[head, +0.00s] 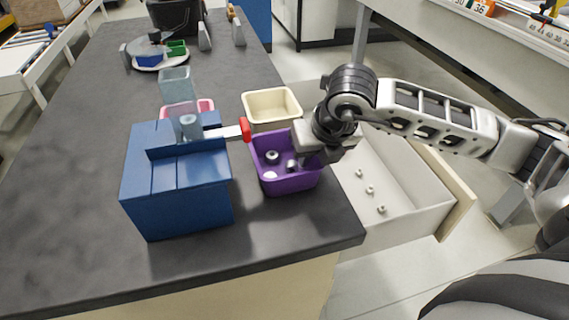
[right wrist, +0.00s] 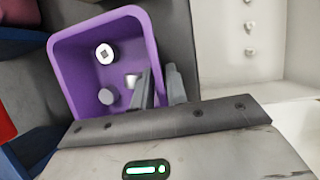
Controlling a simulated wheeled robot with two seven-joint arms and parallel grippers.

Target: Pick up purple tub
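The purple tub (head: 286,178) stands upright at the right edge of the dark worktop, beside the blue machine. It holds a few small metal parts (right wrist: 105,54). My right gripper (head: 297,160) is at the tub's right wall. In the right wrist view the purple tub (right wrist: 78,75) shows from above. One finger of my right gripper (right wrist: 160,80) is inside the tub and the other outside, both close against the wall and shut on it. My left gripper is in neither view.
A blue machine (head: 178,190) with a red-tipped lever (head: 245,130) stands directly left of the tub. A cream tub (head: 272,106) is just behind, and a pink tub (head: 205,105) is further left. An open white drawer (head: 400,180) with small parts lies below right.

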